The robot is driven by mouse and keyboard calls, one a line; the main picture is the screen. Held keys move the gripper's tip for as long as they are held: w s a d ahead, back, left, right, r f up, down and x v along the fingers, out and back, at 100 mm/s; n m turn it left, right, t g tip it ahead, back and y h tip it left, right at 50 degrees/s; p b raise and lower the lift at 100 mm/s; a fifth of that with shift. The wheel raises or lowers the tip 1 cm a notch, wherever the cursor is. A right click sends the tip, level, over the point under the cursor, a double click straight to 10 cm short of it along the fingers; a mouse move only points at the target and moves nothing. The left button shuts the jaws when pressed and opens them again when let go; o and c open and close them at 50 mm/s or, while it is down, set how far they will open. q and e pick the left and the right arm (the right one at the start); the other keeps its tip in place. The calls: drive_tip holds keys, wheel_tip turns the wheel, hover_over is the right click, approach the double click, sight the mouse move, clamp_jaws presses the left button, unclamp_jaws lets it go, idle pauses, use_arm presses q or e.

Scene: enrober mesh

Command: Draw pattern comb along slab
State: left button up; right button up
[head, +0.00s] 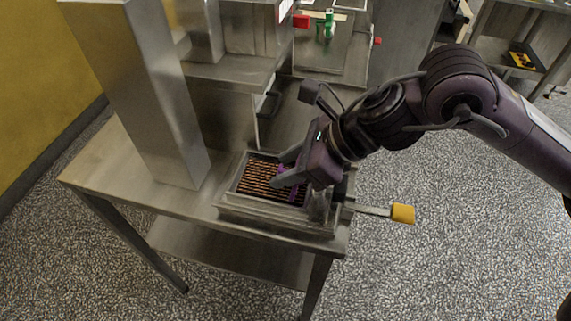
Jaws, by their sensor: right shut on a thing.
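The slab (258,178) lies in a metal tray or frame (270,213) on the steel table. Its top shows dark and orange-brown stripes. My right gripper (279,171) reaches in from the right over the slab's right part. It is shut on a purple piece, apparently the pattern comb (293,191), which is mostly hidden by the fingers. The comb is low at the slab; whether its teeth touch the surface cannot be told. My left gripper is not in view.
A tall steel column (145,95) stands on the table (120,185) left of the tray. A steel machine housing (225,110) is behind. A yellow-handled tool (402,213) sticks out past the table's right edge. The table's left front is bare.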

drive_tip(key=shift+s+d+b, duration=0.25)
drive_tip(key=shift+d+b, duration=0.4)
drive_tip(key=shift+r, duration=0.15)
idle(0.4)
drive_tip(key=shift+r+p, duration=2.25)
drive_tip(key=shift+r, duration=1.15)
